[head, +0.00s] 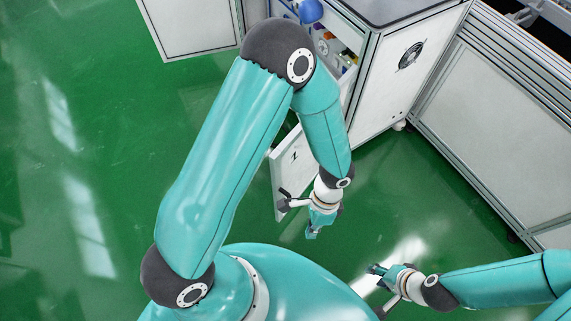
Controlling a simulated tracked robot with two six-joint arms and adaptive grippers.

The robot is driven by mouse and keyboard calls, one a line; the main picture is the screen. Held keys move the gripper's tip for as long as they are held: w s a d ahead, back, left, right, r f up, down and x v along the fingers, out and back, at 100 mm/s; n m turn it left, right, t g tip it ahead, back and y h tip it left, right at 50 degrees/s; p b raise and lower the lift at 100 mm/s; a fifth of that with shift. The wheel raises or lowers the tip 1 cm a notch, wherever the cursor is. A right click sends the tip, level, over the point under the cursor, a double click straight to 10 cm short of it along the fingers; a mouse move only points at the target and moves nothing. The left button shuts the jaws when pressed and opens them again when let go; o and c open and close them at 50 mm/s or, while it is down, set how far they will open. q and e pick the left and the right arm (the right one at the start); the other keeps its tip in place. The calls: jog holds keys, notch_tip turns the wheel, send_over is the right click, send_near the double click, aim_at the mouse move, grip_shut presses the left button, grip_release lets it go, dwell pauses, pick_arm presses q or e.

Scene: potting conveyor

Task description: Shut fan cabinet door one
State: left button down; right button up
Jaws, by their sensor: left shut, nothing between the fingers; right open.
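My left arm covers part of the opening and the door. My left gripper (311,233) is shut and empty, pointing down beside the door's outer edge; I cannot tell whether it touches the door. My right gripper (377,277) is open and empty, low over the floor to the right.
Another white panel or cabinet (190,25) stands at the top left. A metal-framed conveyor unit (490,115) runs along the right, near the fan cabinet. A blue round object (310,11) shows at the top. The green floor (90,180) is clear at the left.

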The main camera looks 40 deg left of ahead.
pick_arm(q)
jog(key=w+a+r+m+t+y+b, duration=0.3)
jog(key=w+a+r+m+t+y, duration=0.1)
jog(key=w+r+m+y, duration=0.55)
jog(key=n, duration=0.1)
send_near(279, 162)
jog(key=x, duration=0.5)
jog(key=shift+d+f, duration=0.15)
jog(key=shift+f, duration=0.5)
jog(key=shift+a, duration=0.55)
